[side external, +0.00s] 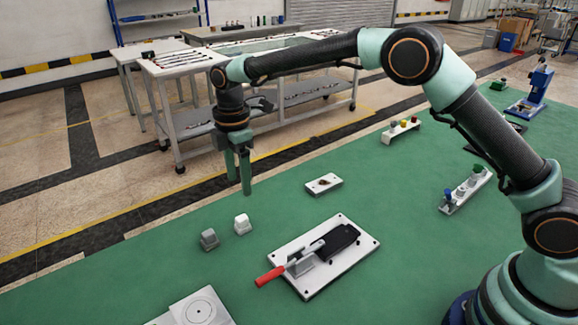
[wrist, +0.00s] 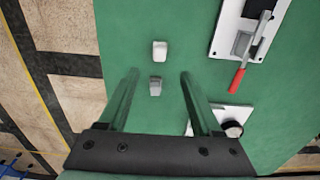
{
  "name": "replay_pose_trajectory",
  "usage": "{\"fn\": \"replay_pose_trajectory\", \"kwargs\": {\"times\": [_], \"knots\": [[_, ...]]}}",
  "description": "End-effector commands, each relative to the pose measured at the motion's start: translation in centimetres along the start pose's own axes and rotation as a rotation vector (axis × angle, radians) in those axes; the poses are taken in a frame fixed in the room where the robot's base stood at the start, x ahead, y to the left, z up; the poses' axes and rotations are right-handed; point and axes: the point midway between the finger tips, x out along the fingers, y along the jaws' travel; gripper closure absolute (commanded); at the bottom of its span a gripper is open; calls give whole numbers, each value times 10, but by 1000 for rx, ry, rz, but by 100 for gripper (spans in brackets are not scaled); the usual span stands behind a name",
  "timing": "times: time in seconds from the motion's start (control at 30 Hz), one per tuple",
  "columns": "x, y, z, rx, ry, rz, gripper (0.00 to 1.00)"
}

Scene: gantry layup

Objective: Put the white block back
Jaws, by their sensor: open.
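The white block (side external: 243,224) stands on the green table top, and it also shows in the wrist view (wrist: 160,50). A grey block (side external: 209,239) of similar shape stands close beside it, apart from it; the wrist view shows it too (wrist: 155,86). My gripper (side external: 239,182) points down above the table near its far edge, with both blocks below it, and is empty. In the wrist view my gripper's fingers (wrist: 158,76) are spread apart, with the grey block seen between them and the white block just past their tips. Neither finger touches a block.
A white plate with a red-handled clamp (side external: 360,245) lies right of the blocks. A pale plate with a circle mark (side external: 180,316) is at the front edge. A small white plate (side external: 323,184) and a rack of knobs (side external: 400,130) stand farther back. Green table around the blocks is clear.

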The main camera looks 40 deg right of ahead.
Motion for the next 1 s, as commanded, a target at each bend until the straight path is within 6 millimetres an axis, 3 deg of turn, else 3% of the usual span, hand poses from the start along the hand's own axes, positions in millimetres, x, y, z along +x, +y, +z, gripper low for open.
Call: {"fn": "replay_pose_trajectory", "kwargs": {"times": [0.17,0.27,0.4,0.6,0.8,1.0], "knots": [[-30,-5,17,105,14,35,34],[-58,-14,36,230,31,72,34],[-94,-36,66,428,63,125,34],[-130,-77,105,707,119,197,34],[-147,-126,140,982,189,265,34],[-146,-177,167,1250,274,327,34]]}}
